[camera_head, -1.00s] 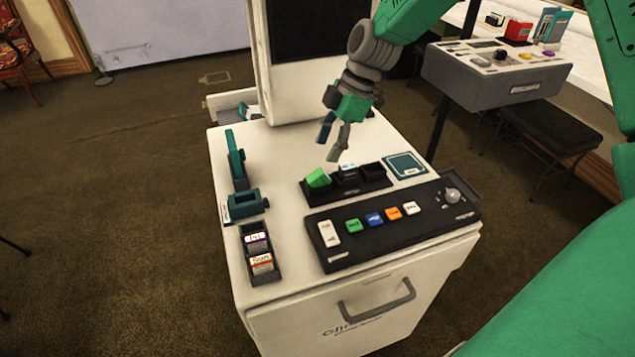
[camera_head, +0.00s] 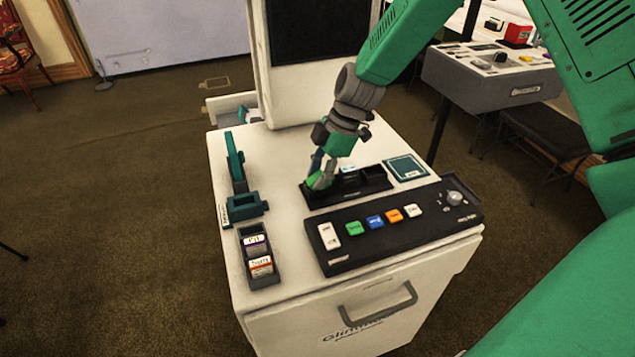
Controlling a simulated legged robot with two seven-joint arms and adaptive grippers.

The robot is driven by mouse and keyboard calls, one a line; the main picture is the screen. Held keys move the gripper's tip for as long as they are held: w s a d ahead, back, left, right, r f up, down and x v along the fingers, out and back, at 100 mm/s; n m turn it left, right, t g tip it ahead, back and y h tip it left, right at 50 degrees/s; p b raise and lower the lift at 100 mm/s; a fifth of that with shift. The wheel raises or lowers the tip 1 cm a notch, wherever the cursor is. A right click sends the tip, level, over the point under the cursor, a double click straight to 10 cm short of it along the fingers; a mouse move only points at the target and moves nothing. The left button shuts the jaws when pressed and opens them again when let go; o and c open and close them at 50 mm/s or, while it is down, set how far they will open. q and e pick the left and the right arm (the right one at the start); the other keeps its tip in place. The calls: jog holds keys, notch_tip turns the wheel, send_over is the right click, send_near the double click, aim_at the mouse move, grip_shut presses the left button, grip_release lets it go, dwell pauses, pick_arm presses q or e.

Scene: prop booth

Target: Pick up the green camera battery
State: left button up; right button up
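The green camera battery (camera_head: 313,183) sits tilted in the left slot of a black charger (camera_head: 346,196) on top of the white cart. My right gripper (camera_head: 322,174) is down at the battery, its fingers over and beside it, hiding part of it. I cannot tell whether the fingers are closed on the battery. A second item with a pale, bluish top (camera_head: 348,170) shows in the middle slot, partly behind the gripper. The right slot looks empty. My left gripper is not in view.
A black panel with coloured buttons (camera_head: 345,255) lies in front of the charger. A grey tray (camera_head: 245,271) with two labelled items and a teal holder (camera_head: 247,208) are at the left. A teal square (camera_head: 405,168) lies behind right. A monitor stands at the back.

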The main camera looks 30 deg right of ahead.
grip_shut()
